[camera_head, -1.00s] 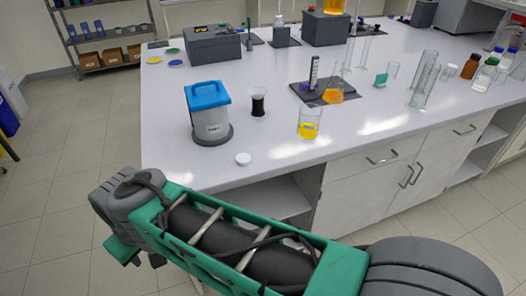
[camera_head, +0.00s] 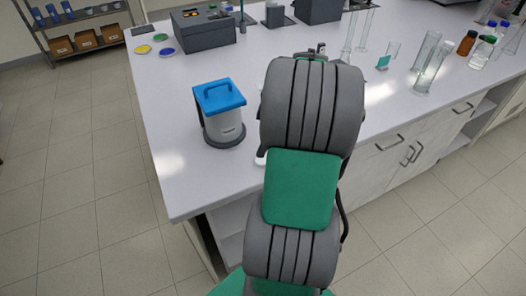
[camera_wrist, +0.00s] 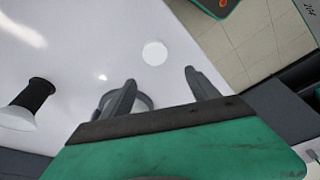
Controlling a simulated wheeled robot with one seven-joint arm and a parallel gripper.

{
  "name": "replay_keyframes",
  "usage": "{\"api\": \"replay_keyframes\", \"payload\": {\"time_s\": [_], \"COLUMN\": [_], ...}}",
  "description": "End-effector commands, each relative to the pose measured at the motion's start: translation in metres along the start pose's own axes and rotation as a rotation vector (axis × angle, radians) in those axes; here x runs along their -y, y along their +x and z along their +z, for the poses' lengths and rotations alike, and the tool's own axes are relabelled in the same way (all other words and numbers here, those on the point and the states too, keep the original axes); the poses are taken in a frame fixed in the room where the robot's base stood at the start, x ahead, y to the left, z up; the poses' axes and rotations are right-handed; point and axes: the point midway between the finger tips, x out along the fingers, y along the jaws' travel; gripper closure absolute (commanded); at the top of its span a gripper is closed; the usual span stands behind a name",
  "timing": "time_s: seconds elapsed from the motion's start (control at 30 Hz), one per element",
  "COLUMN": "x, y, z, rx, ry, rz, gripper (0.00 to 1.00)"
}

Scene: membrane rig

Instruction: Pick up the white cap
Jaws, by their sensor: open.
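The white cap (camera_wrist: 155,53) is a small flat white disc lying on the pale bench top near its edge in the wrist view. In the head view only a sliver of it (camera_head: 261,159) shows beside my arm, which hides the rest. My gripper (camera_wrist: 160,77) is open, its two dark fingers spread and pointing toward the cap. The cap appears just beyond the fingertips, between their lines, with nothing held. In the head view my gripper is hidden behind my arm.
A blue-lidded grey canister (camera_head: 221,113) stands left of my arm. In the wrist view a black-waisted object (camera_wrist: 36,94) is at left, and a grey round shape sits behind the left finger. Glass cylinders (camera_head: 428,62) and bottles stand at right.

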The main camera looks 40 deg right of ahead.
Motion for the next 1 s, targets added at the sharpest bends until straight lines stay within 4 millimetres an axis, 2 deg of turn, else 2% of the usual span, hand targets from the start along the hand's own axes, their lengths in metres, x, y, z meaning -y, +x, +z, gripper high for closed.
{"api": "replay_keyframes", "payload": {"time_s": [0.03, 0.1, 0.37, 0.6, 0.83, 1.0], "x": [-0.007, -0.012, -0.009, -0.006, -0.006, -0.006], "y": [-0.004, -0.001, 0.034, 0.073, 0.076, 0.076], "z": [0.015, 0.025, 0.024, 0.025, 0.025, 0.025], "rx": [-0.012, -0.022, -0.023, -0.022, -0.021, -0.021], "ry": [-0.023, -0.053, -0.064, -0.063, -0.063, -0.062], "rz": [-0.004, -0.007, -0.010, -0.007, -0.005, -0.005], "gripper": [0.31, 0.31, 0.31, 0.31, 0.31, 0.45]}}
